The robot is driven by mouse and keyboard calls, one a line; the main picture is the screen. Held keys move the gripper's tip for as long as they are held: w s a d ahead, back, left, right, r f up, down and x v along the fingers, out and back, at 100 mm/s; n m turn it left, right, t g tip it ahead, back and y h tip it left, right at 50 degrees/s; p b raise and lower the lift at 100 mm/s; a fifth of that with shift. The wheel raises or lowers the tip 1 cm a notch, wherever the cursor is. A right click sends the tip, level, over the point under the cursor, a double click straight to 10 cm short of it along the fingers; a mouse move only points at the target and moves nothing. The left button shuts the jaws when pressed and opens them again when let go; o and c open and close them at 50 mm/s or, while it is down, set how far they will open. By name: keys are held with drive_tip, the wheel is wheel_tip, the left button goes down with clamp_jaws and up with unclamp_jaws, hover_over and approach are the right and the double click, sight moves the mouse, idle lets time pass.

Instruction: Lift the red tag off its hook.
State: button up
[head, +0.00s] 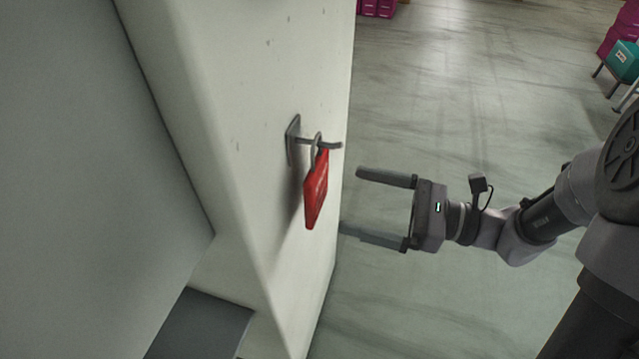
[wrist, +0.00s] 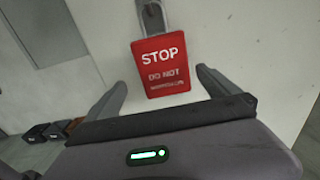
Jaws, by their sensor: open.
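The red tag (head: 316,190) hangs by its metal shackle from a grey hook (head: 320,143) on a pale wall panel. In the wrist view the tag (wrist: 161,66) faces me and reads "STOP" and "DO NOT", with a smaller line too blurred to read. The shackle (wrist: 153,18) shows above it, and the hook is largely out of that view. My gripper (head: 350,202) is open and empty, to the right of the tag in the head view. In the wrist view its fingers (wrist: 160,88) lie to the left and right of the tag's lower part, apart from it.
The pale panel (head: 230,100) stands behind the tag, with a grey surface to its left. Open floor (head: 450,110) lies to the right. A teal box (head: 622,62) on a stand and magenta containers are far off. Dark bins (wrist: 45,132) show at the wrist view's left.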

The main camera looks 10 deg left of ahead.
sight(321, 186)
drive_tip(key=a, duration=0.3)
drive_tip(key=a+b, duration=0.1)
drive_tip(key=a, duration=0.1)
drive_tip(key=w+a, duration=0.1)
drive_tip(key=a, duration=0.2)
drive_tip(key=shift+w+a+r, duration=0.1)
drive_tip(key=shift+a, duration=0.25)
drive_tip(key=shift+d, duration=0.1)
drive_tip(key=shift+c, duration=0.4)
drive_tip(key=c, duration=1.1)
